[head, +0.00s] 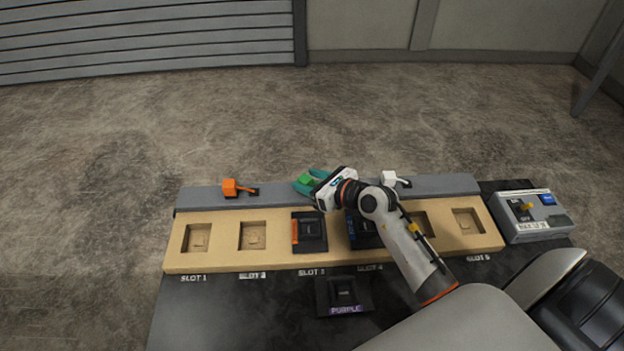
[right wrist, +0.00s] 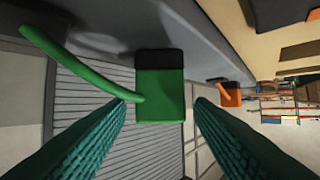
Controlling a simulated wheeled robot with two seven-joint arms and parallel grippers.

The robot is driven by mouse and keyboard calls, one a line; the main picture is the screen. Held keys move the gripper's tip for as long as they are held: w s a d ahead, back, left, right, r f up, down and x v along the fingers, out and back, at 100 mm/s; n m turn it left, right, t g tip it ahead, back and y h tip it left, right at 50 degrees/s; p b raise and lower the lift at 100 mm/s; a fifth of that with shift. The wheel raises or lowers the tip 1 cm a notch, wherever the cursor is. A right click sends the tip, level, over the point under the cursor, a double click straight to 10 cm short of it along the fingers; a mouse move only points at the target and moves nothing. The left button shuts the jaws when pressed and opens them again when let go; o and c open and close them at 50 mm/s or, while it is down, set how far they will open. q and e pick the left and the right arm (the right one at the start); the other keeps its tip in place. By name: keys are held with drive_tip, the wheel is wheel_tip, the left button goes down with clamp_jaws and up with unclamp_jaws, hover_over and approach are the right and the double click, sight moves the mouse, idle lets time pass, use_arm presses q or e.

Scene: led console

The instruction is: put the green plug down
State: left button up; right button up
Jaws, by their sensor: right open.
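The green plug (head: 305,180) is at the grey strip (head: 275,194) along the back of the console. In the right wrist view the green plug (right wrist: 160,95) has a dark end against the strip, and its green tail reaches to the left. My right gripper (head: 311,185) has teal fingers. They are open on either side of the plug, with a visible gap on each side in the wrist view. My left gripper is not in view.
An orange plug (head: 229,187) and a white plug (head: 389,178) are on the same strip. The wooden slot board (head: 225,262) holds an orange-marked module (head: 309,232) and a partly hidden blue one. A purple module (head: 343,296) lies in front. A switch box (head: 535,216) stands right.

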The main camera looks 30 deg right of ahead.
drive_tip(key=shift+r, duration=0.2)
drive_tip(key=b+v, duration=0.1)
drive_tip(key=v, duration=1.1)
drive_tip(key=shift+f, duration=0.1)
